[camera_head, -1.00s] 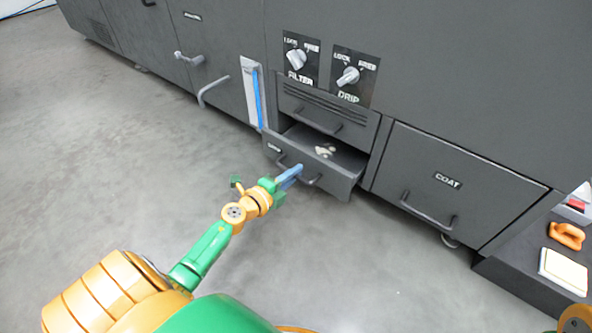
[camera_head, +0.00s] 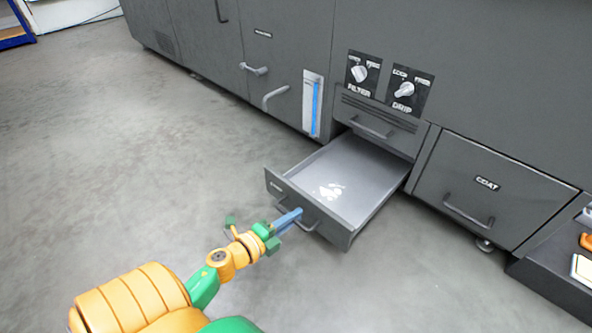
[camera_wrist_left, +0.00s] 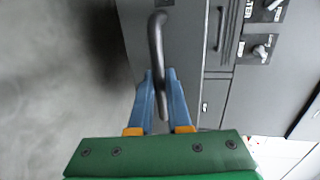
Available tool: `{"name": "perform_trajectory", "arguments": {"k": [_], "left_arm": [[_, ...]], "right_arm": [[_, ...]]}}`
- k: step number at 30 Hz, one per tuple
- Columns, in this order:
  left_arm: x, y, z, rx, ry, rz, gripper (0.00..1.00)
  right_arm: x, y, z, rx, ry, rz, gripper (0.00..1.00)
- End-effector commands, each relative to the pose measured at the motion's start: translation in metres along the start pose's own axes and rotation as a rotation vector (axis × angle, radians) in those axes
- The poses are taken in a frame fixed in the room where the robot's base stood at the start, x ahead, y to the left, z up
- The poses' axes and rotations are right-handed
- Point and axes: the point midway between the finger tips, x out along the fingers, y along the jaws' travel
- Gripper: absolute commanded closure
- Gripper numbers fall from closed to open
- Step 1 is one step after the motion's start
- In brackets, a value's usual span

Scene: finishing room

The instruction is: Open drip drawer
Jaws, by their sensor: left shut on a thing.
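The drip drawer (camera_head: 365,172) is a grey tray pulled well out of the dark machine, low down beneath the FILTER and DRIP knobs. Its inside shows a pale whitish patch (camera_head: 328,190) on the floor of the tray. My left gripper (camera_head: 294,216) is at the drawer front, its blue fingers shut on the bar handle (camera_head: 312,222). In the left wrist view the dark curved handle (camera_wrist_left: 157,50) runs between the two blue fingers (camera_wrist_left: 161,88). My right gripper is not in view.
The DRIP knob (camera_head: 404,89) and FILTER knob (camera_head: 360,73) are above the drawer. A closed drawer (camera_head: 372,126) with a handle sits just above it. The COAT drawer (camera_head: 490,200) is closed at right. Open concrete floor (camera_head: 130,150) lies to the left.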

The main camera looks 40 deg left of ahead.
Motion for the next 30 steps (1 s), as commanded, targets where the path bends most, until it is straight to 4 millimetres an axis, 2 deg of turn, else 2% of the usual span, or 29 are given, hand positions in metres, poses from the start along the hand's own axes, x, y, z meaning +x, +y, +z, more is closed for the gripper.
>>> {"name": "perform_trajectory", "arguments": {"k": [11, 12, 15, 24, 26, 30], "left_arm": [[-0.001, 0.0, 0.0, 0.0, 0.0, 0.0, 1.0], [-0.001, 0.0, 0.0, 0.0, 0.0, 0.0, 0.76], [-0.001, 0.0, 0.0, 0.0, 0.0, 0.0, 0.54], [-0.004, -0.001, 0.0, -0.002, 0.0, 0.001, 0.54], [-0.014, -0.002, 0.0, -0.003, -0.002, 0.003, 0.54], [-0.046, -0.003, 0.0, -0.004, -0.002, 0.004, 0.54]], "right_arm": [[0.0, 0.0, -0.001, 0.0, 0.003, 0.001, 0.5], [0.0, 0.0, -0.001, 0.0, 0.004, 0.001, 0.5], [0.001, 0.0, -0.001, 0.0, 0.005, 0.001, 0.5], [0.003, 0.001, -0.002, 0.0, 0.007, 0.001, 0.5], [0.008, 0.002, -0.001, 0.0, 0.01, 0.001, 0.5], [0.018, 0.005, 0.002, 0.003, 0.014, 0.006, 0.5]]}}
